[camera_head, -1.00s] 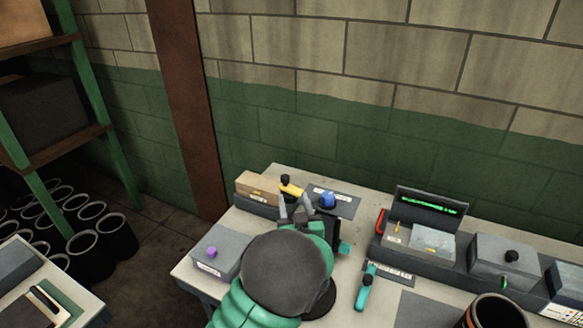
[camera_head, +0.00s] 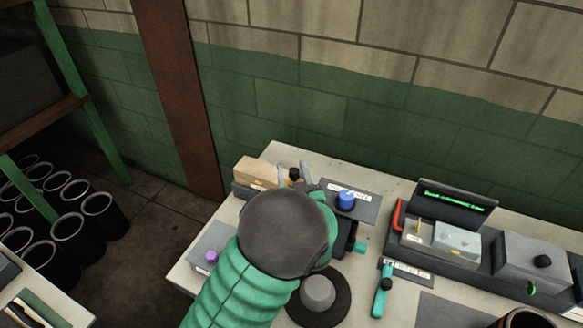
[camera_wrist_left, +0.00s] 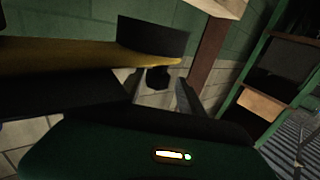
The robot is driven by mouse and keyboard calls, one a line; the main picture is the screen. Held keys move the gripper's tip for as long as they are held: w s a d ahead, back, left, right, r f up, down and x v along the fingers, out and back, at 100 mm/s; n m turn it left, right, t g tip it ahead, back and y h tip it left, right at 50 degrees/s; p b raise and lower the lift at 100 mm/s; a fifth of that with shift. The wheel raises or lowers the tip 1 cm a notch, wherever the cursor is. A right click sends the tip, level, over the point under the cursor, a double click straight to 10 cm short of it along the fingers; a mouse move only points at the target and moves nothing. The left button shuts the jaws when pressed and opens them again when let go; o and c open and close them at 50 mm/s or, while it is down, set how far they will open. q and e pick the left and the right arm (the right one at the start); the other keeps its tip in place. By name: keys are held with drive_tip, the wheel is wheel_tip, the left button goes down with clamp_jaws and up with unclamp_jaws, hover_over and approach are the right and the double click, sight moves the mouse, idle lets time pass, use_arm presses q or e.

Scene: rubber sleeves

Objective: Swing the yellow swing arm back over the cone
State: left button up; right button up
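The yellow swing arm (camera_wrist_left: 90,57) crosses the left wrist view from the left edge, with a dark cylinder at its right end. In the head view my arm hides most of it. A black knob (camera_head: 293,174) stands near the tips of my left gripper (camera_head: 296,172). In the left wrist view the knob (camera_wrist_left: 157,78) is between the two grey fingers (camera_wrist_left: 161,90), which look apart, with gaps beside it. A grey cone (camera_head: 318,289) stands on a black disc (camera_head: 334,311), right of my left forearm, with no swing arm over it. My right gripper is not in view.
A tan block (camera_head: 255,170) lies left of the fingers, and a blue knob (camera_head: 345,199) stands right of them. A purple knob (camera_head: 211,257) is left of my forearm. A teal tool (camera_head: 382,291) and a dark console (camera_head: 455,205) are to the right.

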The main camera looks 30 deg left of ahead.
use_arm(q)
drive_tip(key=shift+w+d+f, duration=0.1)
drive_tip(key=shift+w+d, duration=0.15)
drive_tip(key=shift+d, duration=0.15)
drive_tip(key=c, duration=0.7)
clamp_jaws()
drive_tip(key=shift+s+a, duration=0.1)
drive_tip(key=shift+a, duration=0.05)
